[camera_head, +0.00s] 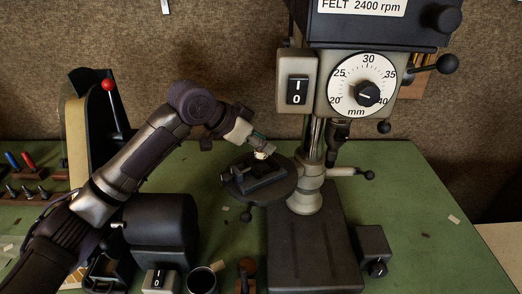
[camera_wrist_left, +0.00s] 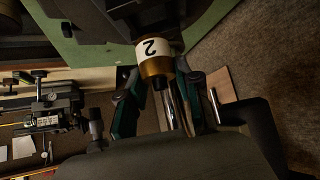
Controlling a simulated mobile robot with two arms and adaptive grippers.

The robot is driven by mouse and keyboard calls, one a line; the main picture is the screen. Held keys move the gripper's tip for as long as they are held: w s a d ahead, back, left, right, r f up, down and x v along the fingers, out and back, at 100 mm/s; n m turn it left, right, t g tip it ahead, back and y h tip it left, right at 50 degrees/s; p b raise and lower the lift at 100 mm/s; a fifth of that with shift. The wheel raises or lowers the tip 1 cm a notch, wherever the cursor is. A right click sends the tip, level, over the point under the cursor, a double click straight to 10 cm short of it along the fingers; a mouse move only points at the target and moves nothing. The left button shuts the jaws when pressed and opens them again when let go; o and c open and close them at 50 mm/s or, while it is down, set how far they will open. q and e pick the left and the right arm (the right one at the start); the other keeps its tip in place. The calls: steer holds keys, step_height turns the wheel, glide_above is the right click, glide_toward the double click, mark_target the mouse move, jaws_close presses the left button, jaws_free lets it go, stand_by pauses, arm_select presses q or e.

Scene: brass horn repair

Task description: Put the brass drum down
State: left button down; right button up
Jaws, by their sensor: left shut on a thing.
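The brass drum (camera_wrist_left: 157,67) is a small brass cylinder with a white band marked 2. In the left wrist view it sits between the two fingers of my left gripper (camera_wrist_left: 160,82), which is shut on it. In the head view my left gripper (camera_head: 258,143) reaches over the dark round table (camera_head: 286,186) of the drill press. Only a small pale part of the drum (camera_head: 262,154) shows there, just above the dark vise (camera_head: 255,178). I cannot tell whether the drum touches the vise. My right gripper is not in view.
The drill press head (camera_head: 367,85) hangs above and to the right, with its column (camera_head: 313,150) close to my gripper. A cup (camera_head: 202,280), a switch box (camera_head: 160,280) and a dark machine (camera_head: 160,230) stand at the front left. The green bench (camera_head: 430,215) is mostly clear at right.

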mark_target(261, 154)
arm_select(q)
steer(key=f, duration=0.1)
steer(key=f+p, duration=0.1)
steer(key=f, duration=0.2)
steer(key=shift+w, duration=0.25)
steer(key=shift+s, duration=0.1)
steer(key=c, duration=1.1)
jaws_free()
steer(key=o, duration=0.3)
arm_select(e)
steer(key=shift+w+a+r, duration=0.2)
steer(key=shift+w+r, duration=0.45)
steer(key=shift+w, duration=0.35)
